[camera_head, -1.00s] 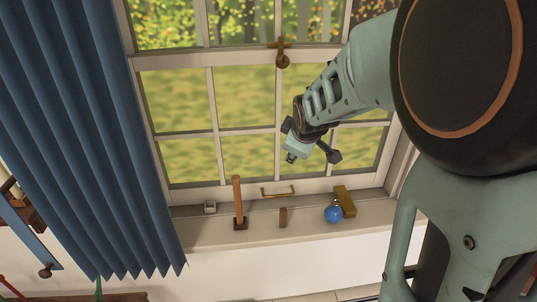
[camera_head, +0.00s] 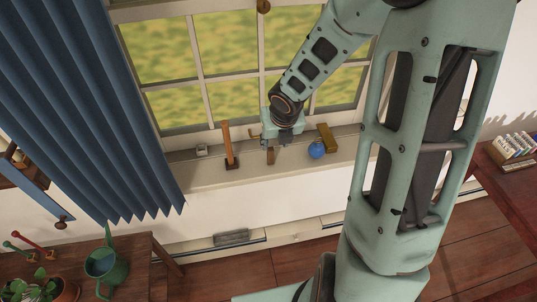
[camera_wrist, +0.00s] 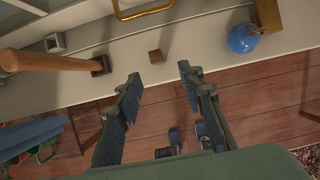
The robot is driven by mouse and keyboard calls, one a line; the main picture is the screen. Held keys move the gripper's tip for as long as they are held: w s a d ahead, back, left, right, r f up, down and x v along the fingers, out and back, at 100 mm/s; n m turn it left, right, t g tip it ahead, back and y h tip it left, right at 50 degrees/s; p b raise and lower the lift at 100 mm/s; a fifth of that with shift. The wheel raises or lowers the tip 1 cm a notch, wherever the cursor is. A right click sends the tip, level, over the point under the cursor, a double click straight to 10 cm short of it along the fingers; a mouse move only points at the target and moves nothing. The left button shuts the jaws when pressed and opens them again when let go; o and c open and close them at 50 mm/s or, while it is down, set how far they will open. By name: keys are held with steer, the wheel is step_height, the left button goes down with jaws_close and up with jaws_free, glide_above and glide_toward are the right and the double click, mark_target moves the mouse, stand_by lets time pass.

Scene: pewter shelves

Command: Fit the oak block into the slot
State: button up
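A small brown wooden block (camera_head: 270,157), possibly the oak block, stands on the windowsill (camera_head: 208,175). In the wrist view, the small block (camera_wrist: 156,56) lies just beyond the fingertips, roughly between them, and touches neither. My gripper (camera_wrist: 160,78) is open and empty. In the head view my gripper (camera_head: 284,137) is low over the sill, close to the block, its fingers hard to make out. I cannot identify the slot for certain. A small pale box (camera_head: 201,150) with a dark opening on the sill also shows in the wrist view (camera_wrist: 54,42).
A tall wooden post on a dark base (camera_head: 228,145) stands left of the block. A blue ball (camera_head: 316,149) and a golden-brown block (camera_head: 327,137) are to the right. A brass window handle (camera_wrist: 142,10) is behind. A blue curtain (camera_head: 95,110) hangs left.

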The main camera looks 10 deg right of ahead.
mark_target(271, 152)
steer(key=b+x, duration=0.2)
steer(key=x, duration=0.3)
steer(key=shift+f, duration=0.15)
steer(key=x, duration=0.1)
steer(key=b+x, duration=0.2)
steer(key=x, duration=0.1)
steer(key=shift+a+f, duration=0.1)
steer(key=shift+a, duration=0.25)
steer(key=shift+w+f+b, duration=0.3)
steer(key=shift+f+b, duration=0.05)
jaws_close()
steer(key=shift+r, duration=0.2)
